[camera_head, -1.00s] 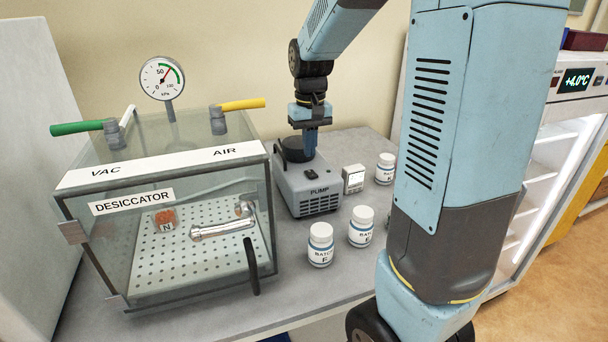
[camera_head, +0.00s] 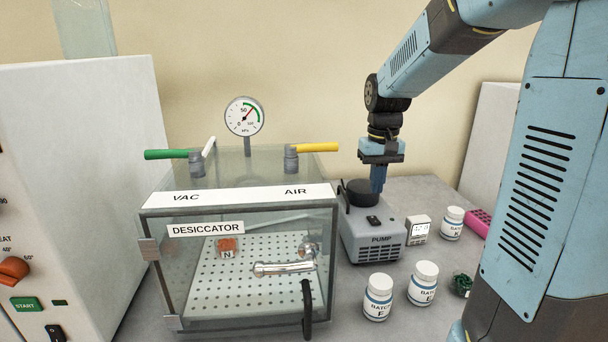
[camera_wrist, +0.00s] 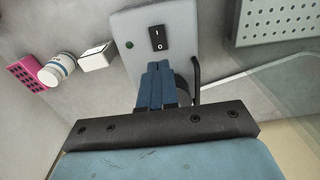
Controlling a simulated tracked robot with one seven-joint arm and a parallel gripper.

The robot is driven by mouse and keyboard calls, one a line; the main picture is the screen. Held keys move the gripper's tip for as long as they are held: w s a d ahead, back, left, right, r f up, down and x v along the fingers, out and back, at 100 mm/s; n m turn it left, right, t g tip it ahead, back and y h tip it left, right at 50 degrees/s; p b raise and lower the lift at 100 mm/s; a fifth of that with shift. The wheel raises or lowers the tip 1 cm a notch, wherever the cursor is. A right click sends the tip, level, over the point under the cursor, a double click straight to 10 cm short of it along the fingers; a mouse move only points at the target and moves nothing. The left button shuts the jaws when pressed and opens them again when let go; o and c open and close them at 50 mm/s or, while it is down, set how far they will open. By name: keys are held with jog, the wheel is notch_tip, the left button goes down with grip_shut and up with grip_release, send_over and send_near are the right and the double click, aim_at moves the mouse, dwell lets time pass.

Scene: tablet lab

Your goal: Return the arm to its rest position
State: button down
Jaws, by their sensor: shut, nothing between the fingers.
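My gripper (camera_head: 379,180) is shut with nothing between its fingers and points down over the grey pump (camera_head: 372,222). In the head view its tips are close to the round black part on the pump's top; whether they touch cannot be told. In the wrist view the closed blue fingers (camera_wrist: 158,84) show in front of the pump's top face, near its black rocker switch (camera_wrist: 158,38) and a small green light. My arm reaches in from the right, bent at the elbow.
The glass desiccator (camera_head: 240,201) stands left of the pump, with green (camera_head: 168,154) and yellow (camera_head: 317,147) valve handles and a gauge (camera_head: 245,116) on top. Batch bottles (camera_head: 378,297), a small white box (camera_head: 418,230) and a pink rack (camera_head: 480,222) stand right and front.

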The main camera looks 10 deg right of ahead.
jog(key=s+a+r+t, duration=0.1)
jog(key=s+r+t, duration=0.1)
jog(key=s, duration=0.8)
jog(key=s+a+r+t, duration=0.1)
jog(key=s+r+t, duration=0.2)
jog(key=s, duration=0.7)
jog(key=shift+s+r, duration=0.3)
jog(key=shift+r, duration=0.25)
